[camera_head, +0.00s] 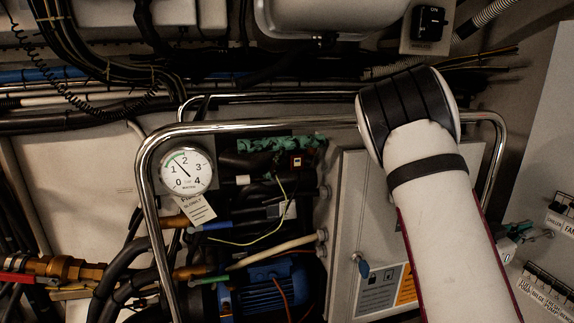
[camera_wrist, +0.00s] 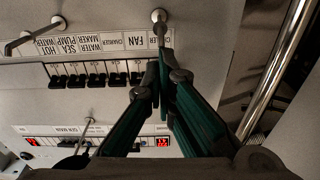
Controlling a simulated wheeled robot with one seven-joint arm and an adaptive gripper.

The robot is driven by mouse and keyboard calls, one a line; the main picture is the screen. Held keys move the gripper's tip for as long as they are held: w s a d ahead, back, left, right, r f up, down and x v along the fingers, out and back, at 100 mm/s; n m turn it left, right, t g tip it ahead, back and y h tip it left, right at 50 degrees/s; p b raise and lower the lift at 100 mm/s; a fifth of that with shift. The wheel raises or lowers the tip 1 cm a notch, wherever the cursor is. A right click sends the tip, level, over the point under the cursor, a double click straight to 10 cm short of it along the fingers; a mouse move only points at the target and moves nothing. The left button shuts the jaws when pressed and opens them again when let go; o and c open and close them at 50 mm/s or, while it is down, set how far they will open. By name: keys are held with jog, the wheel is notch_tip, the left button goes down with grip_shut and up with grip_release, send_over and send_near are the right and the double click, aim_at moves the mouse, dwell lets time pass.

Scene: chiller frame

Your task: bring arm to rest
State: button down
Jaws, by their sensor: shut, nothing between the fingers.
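My gripper (camera_wrist: 160,90) shows in the wrist view with its two green-sided fingers meeting at the tips; it is shut and empty. Behind it is a pale panel with a row of black switches (camera_wrist: 95,75) and printed labels. In the head view my white arm rises from the lower right to a black-banded joint. I cannot tell from the wrist view whether the fingertips touch the panel.
A chrome rail (camera_head: 260,126) frames a round gauge (camera_head: 186,171), hoses and a blue motor (camera_head: 268,284). A grey cabinet (camera_head: 345,220) stands behind my arm. A dark rotary switch (camera_head: 429,22) is above. A metal bar (camera_wrist: 272,75) runs right of my gripper.

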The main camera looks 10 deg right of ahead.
jog(key=w+a+f+n+t+y, duration=0.25)
jog(key=w+a+y, duration=0.2)
jog(key=a, duration=0.25)
jog(key=w+a+f+n+t+y, duration=0.1)
jog(key=w+a+t+y, duration=0.3)
jog(key=a, duration=0.3)
jog(key=s+a+r+n+y, duration=0.2)
jog(key=a+n+y, duration=0.15)
jog(key=a, duration=0.55)
jog(key=s+a+r+n+y, duration=0.1)
jog(key=a+r+n+y, duration=0.1)
jog(key=a+y, duration=0.5)
jog(key=s+a+r+n+g+y, duration=0.1)
jog(key=s+a+r+n+g, duration=0.15)
jog(key=s+a, duration=0.4)
jog(key=s+a+r+n+g+y, duration=0.1)
jog(key=s+a+n, duration=0.2)
jog(key=s+a, duration=0.4)
jog(key=s+d+n+g+h, duration=0.1)
jog(key=s+n+g+h, duration=0.15)
jog(key=s, duration=1.35)
notch_tip(320, 180, up, 14)
jog(key=t+p, duration=0.2)
jog(key=p, duration=1.1)
jog(key=shift+w+d+r, duration=0.25)
jog(key=shift+w+d, duration=0.05)
